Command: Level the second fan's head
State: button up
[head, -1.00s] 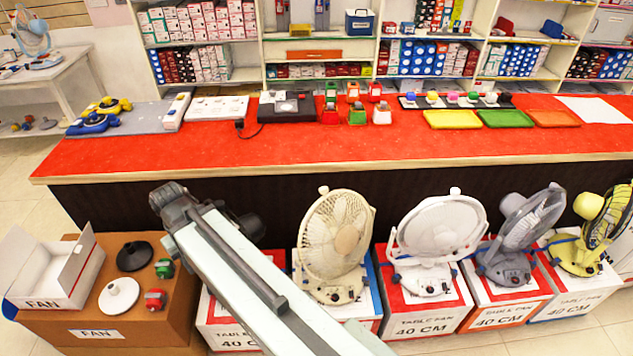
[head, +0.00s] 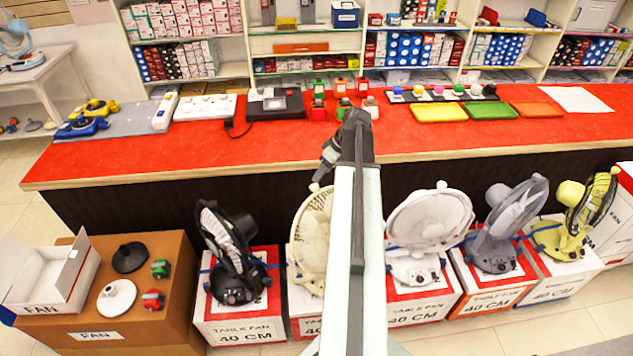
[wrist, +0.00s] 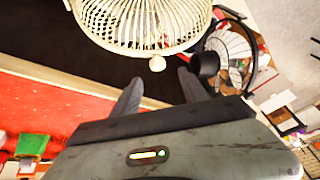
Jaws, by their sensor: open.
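Table fans stand in a row on boxes. The second from the left is a cream fan (head: 313,235); my arm hides its right part, so its exact tilt is hard to judge. In the wrist view its cream grille (wrist: 140,22) fills the top, with a small round knob (wrist: 157,63) on the rim. My gripper (head: 325,165) hangs just above the cream fan's top. In the wrist view my gripper (wrist: 158,88) is open and empty, its fingers spread either side of the knob and apparently apart from it.
A black fan (head: 232,250) stands left of the cream fan. A white fan (head: 430,220), a grey fan (head: 507,215) and a yellow fan (head: 585,215) stand to the right. The red counter (head: 240,150) runs behind them. A brown box (head: 180,310) stands at the left.

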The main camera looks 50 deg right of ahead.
aim_at(317, 185)
jog(key=b+x, duration=0.7)
jog(key=shift+d+f, duration=0.25)
jog(key=shift+f, duration=0.25)
jog(key=shift+r, duration=0.1)
grip_shut()
jog(key=shift+a, duration=0.1)
dwell(0.9)
